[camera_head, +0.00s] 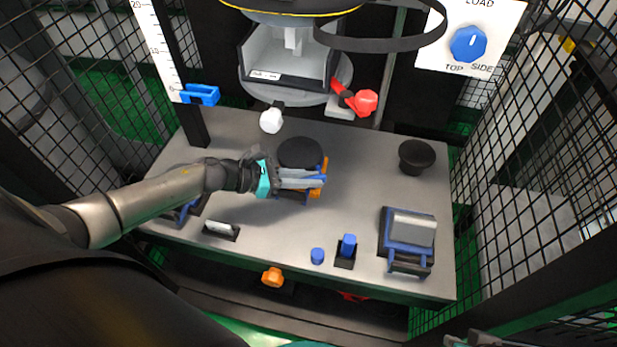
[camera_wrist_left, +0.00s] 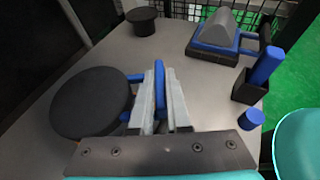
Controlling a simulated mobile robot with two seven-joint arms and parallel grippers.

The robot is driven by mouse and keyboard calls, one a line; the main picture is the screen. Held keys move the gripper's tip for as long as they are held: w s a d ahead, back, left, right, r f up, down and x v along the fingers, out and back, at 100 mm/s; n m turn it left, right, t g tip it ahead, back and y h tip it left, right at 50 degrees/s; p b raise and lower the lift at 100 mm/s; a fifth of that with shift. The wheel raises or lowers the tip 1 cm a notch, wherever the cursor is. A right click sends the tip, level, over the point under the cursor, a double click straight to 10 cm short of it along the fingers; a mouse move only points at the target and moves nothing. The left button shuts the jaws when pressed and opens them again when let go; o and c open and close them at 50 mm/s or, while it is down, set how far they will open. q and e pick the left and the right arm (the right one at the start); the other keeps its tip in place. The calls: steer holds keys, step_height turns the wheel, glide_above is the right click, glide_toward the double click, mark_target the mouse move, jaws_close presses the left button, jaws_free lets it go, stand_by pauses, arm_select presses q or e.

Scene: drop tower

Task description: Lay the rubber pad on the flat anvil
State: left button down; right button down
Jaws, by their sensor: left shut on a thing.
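A round black disc, which I take as the rubber pad (camera_head: 300,152), is at the middle of the grey bench top, on its far side. It also shows at the left of the left wrist view (camera_wrist_left: 92,102), with a blue handle (camera_wrist_left: 161,82) on its edge. My left gripper (camera_head: 318,181) is shut on this blue handle, beside the disc. I cannot tell whether the disc touches the bench. I cannot tell which part is the flat anvil; the machine's pale channel-shaped seat (camera_head: 290,68) stands behind the disc. My right gripper (camera_head: 476,340) barely shows at the bottom edge.
A blue-framed block with a grey rounded top (camera_head: 410,232) sits at right. A black cylinder (camera_head: 417,156) stands behind it. Blue pegs (camera_head: 347,246) are near the front edge. A white knob (camera_head: 271,121) and red handle (camera_head: 362,102) hang near the machine. Mesh walls close both sides.

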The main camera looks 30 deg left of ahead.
arm_select(q)
steer(key=c, duration=0.8)
jaws_free()
arm_select(e)
steer(key=shift+f, duration=0.1)
steer(key=shift+s, duration=0.1)
arm_select(q)
steer(key=p+v, duration=0.4)
steer(key=v, duration=1.1)
steer(key=shift+p, duration=0.35)
arm_select(e)
step_height(320, 180, down, 8)
steer(key=s+g, duration=0.1)
steer(key=shift+s+d+f, duration=0.15)
steer(key=shift+s+f, duration=0.05)
steer(key=shift+s, duration=0.2)
arm_select(q)
steer(key=shift+a+r, duration=0.1)
